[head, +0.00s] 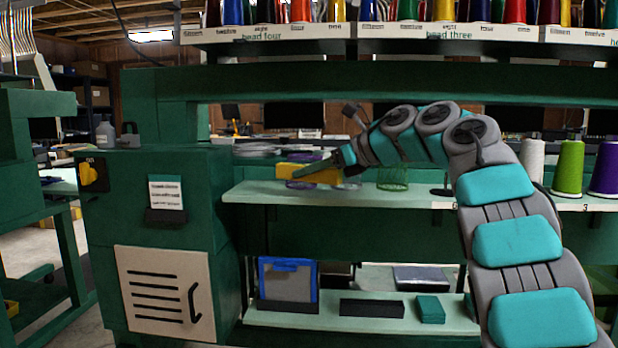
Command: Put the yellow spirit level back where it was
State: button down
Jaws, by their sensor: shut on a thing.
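The yellow spirit level (309,173) is at the left part of the pale green upper shelf (258,191). My gripper (335,169) reaches in from the right and is shut on the spirit level's right end. The level looks roughly horizontal, close above the shelf; I cannot tell whether it touches it. Purple items (309,157) show partly behind the level. The gripper's fingertips are small and partly hidden against the level.
A green wire basket (392,178) stands just right of the gripper. White (533,160), green (568,168) and purple (605,170) thread cones stand at the shelf's right. A green beam (400,90) runs above.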

aim_at(309, 195)
jog(key=shift+w+a+p, duration=0.15)
jog(key=shift+w+p, duration=0.75)
jog(key=shift+w, duration=0.9)
jog(key=shift+f+b, duration=0.75)
jog(key=shift+f, duration=1.1)
jog(key=shift+f, duration=0.2)
jog(key=c, duration=0.6)
grip_release()
jog(key=shift+r, duration=0.1)
jog(key=shift+r, duration=0.25)
jog(key=v, duration=1.2)
jog(key=shift+f+b, duration=0.2)
jog(key=shift+b, duration=0.25)
